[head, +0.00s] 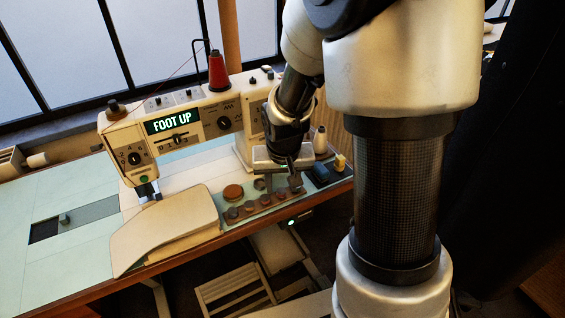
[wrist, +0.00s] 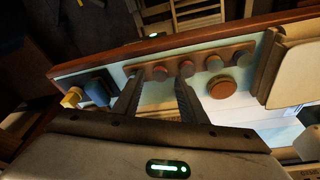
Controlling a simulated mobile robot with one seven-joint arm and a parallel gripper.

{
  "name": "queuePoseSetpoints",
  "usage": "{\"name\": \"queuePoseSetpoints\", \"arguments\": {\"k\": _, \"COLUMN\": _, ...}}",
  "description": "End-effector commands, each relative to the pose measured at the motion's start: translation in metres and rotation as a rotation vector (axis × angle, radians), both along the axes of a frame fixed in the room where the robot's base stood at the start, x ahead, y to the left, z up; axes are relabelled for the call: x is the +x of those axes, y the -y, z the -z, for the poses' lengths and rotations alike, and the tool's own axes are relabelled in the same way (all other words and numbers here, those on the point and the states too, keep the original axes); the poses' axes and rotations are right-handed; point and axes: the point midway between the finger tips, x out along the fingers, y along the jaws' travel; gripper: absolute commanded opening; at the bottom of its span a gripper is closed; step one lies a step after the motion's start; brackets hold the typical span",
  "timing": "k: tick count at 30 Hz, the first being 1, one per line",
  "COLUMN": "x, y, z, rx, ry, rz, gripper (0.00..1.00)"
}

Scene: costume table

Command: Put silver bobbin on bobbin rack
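The bobbin rack is a brown strip with several round, brownish-grey pieces on it, near the table's front edge in the head view (head: 262,203) and along the top in the wrist view (wrist: 199,66). My gripper (head: 294,185) is above the table by the rack's right end in the head view. In the wrist view its two dark fingers (wrist: 158,78) are apart, with nothing visible between them, and their tips reach toward the rack. I cannot pick out a silver bobbin for certain. A small grey piece (head: 64,219) sits at a dark slot on the left of the table.
A sewing machine (head: 195,122) reading FOOT UP stands behind, carrying a red thread cone (head: 217,74). A round brown piece (head: 233,191) lies beside the rack. A dark blue block (head: 318,172) and a yellow piece (head: 340,161) are right. A cream panel (head: 165,230) lies left.

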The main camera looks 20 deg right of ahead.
Motion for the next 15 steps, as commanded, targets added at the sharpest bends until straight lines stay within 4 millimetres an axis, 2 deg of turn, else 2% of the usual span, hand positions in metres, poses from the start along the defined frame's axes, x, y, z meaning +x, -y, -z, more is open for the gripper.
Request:
{"name": "queuePoseSetpoints", "arguments": {"k": 1, "x": -0.002, "y": -0.001, "z": -0.014, "rx": 0.0, "ry": 0.004, "rz": 0.0, "gripper": 0.38}}
{"name": "queuePoseSetpoints", "arguments": {"k": 6, "x": -0.012, "y": -0.003, "z": -0.054, "rx": 0.0, "ry": 0.006, "rz": -0.002, "gripper": 0.38}}
{"name": "queuePoseSetpoints", "arguments": {"k": 15, "x": -0.031, "y": -0.007, "z": -0.122, "rx": 0.001, "ry": 0.006, "rz": -0.001, "gripper": 0.38}}
